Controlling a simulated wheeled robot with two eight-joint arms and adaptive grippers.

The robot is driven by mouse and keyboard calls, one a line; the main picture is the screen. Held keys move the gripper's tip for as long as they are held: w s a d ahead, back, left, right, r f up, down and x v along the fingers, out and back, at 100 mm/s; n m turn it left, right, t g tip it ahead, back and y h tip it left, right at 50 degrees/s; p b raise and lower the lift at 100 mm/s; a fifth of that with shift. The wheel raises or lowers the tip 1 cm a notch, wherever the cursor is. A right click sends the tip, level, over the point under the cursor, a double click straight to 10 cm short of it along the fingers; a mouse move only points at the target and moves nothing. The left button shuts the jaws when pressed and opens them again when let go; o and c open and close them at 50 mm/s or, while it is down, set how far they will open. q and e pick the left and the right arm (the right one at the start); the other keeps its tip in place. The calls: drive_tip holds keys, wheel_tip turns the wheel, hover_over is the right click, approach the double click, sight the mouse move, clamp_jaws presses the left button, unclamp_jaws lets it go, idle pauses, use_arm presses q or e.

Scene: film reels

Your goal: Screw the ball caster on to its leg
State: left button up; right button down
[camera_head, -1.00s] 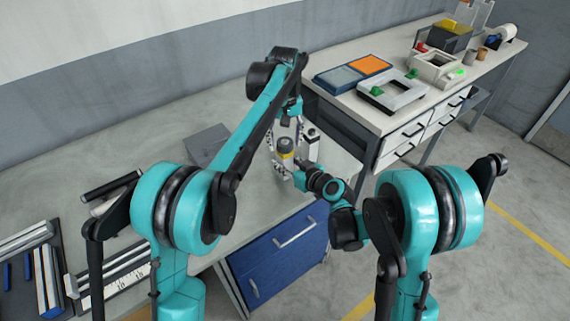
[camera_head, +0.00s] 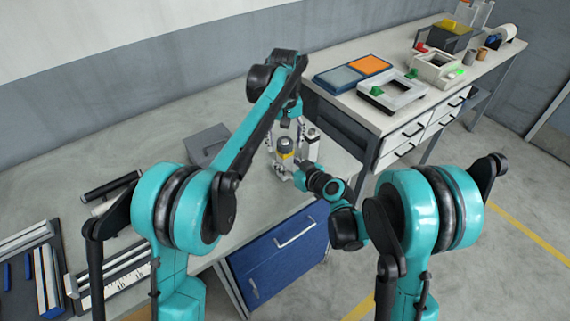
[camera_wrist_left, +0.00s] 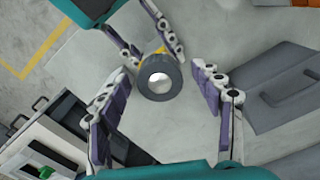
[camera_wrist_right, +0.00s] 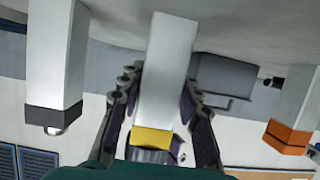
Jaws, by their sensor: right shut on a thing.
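The ball caster (camera_head: 286,145), a dark grey ring with a shiny ball, sits at the top of an upright leg (camera_head: 285,168); the left wrist view shows the caster (camera_wrist_left: 148,88) from above. A yellow band shows just below it. I cannot tell how far the thread is engaged. My left gripper (camera_wrist_left: 160,70) points down over the caster, its fingers apart on both sides with gaps. My right gripper (camera_wrist_right: 162,82) is shut on the pale leg (camera_wrist_right: 167,60) from the side. The yellow band (camera_wrist_right: 152,138) shows at the leg's end in the right wrist view.
Another upright leg (camera_head: 313,152) stands close on the right. The right wrist view also shows a dark-capped leg (camera_wrist_right: 55,75) and an orange-ended one (camera_wrist_right: 290,115). A grey box (camera_head: 208,140) lies behind. The side bench (camera_head: 330,92) carries trays and frames.

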use_arm(q)
drive_tip(key=shift+r, duration=0.1)
wheel_tip(320, 180, up, 12)
idle(0.5)
use_arm(e)
drive_tip(key=c, duration=1)
unclamp_jaws()
drive_tip(key=v, duration=1.2)
